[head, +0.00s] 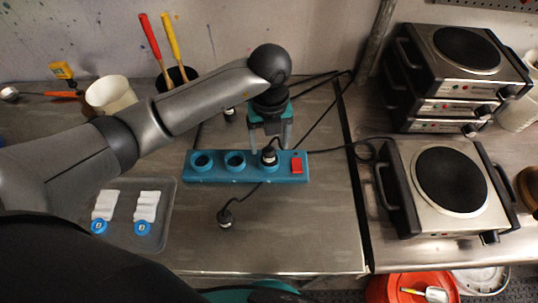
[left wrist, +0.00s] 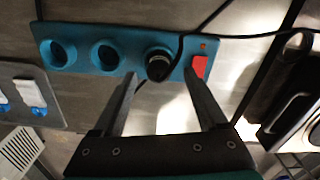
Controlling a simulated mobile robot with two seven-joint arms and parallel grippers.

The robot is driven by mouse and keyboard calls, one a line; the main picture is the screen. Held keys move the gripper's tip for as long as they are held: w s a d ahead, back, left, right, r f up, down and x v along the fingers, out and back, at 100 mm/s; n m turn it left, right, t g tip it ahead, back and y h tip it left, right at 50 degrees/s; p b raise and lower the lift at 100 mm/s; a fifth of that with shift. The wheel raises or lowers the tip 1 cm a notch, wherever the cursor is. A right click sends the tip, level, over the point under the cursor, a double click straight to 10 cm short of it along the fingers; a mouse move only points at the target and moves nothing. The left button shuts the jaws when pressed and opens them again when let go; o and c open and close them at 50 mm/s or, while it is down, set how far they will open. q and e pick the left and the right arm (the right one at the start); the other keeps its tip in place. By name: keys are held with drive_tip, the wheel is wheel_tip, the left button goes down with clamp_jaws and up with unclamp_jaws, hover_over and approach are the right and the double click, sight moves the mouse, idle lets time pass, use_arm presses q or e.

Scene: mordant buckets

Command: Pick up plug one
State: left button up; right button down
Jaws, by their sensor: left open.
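A teal power strip (head: 221,167) with three round sockets and a red switch (head: 297,165) lies on the steel bench. A black plug (head: 269,156) sits in the socket beside the switch; it also shows in the left wrist view (left wrist: 158,66). Another black plug (head: 225,218) lies on the bench in front of the strip, and another (head: 229,114) lies behind it. I see no number on any plug. My left gripper (head: 270,142) is open and empty above the strip, its fingers on either side of the seated plug in view; contact cannot be told. My right gripper is not in view.
A grey tray (head: 170,215) with two white bundles and blue tags is at the left front. Hot plates (head: 451,180) stand at the right, some stacked behind. Black cables run behind the strip. A white cup (head: 110,94) stands back left. Bench right of the loose plug is clear.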

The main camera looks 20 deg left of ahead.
sight(269, 149)
use_arm(q)
wheel_tip(269, 149, down, 3)
drive_tip(key=shift+a+f, duration=0.1)
drive_tip(key=shift+c, duration=0.3)
clamp_jaws()
idle(0.4)
